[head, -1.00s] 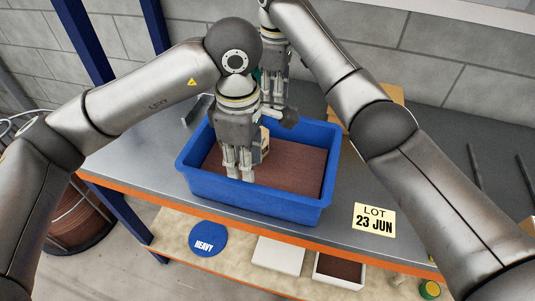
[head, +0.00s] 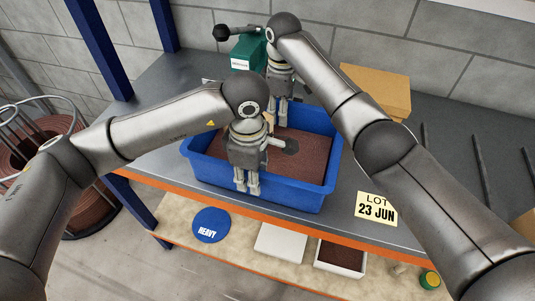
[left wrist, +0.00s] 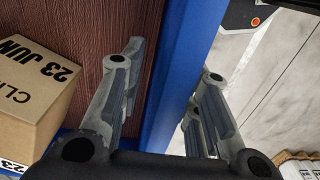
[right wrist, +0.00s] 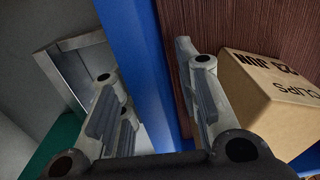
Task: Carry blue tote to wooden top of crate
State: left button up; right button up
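The blue tote (head: 292,194) stands on the grey bench near its front edge. It has a brown ribbed floor and holds a small cardboard box marked CLIPS, which shows in the left wrist view (left wrist: 35,95). My left gripper (head: 246,187) is at the tote's front wall, open, with one finger inside and one outside the blue wall (left wrist: 178,60). My right gripper (head: 277,118) is at the back wall, open, with its fingers either side of that wall (right wrist: 140,65). I cannot make out a crate with a wooden top.
A tan box (head: 378,90) stands behind the tote on the right. A green thing (head: 249,50) stands behind it. A yellow LOT 23 JUN label (head: 377,208) lies right of the tote. A lower shelf (head: 230,232) holds white trays and a blue HEAVY disc.

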pick_arm(q)
jog(key=shift+f, duration=0.5)
pick_arm(e)
jog(key=shift+f, duration=0.5)
pick_arm(q)
grip_shut()
pick_arm(e)
grip_shut()
pick_arm(q)
jog(key=shift+w+r, duration=0.15)
jog(key=shift+r, duration=0.2)
pick_arm(e)
jog(key=shift+w+r, duration=0.2)
jog(key=shift+r, duration=0.2)
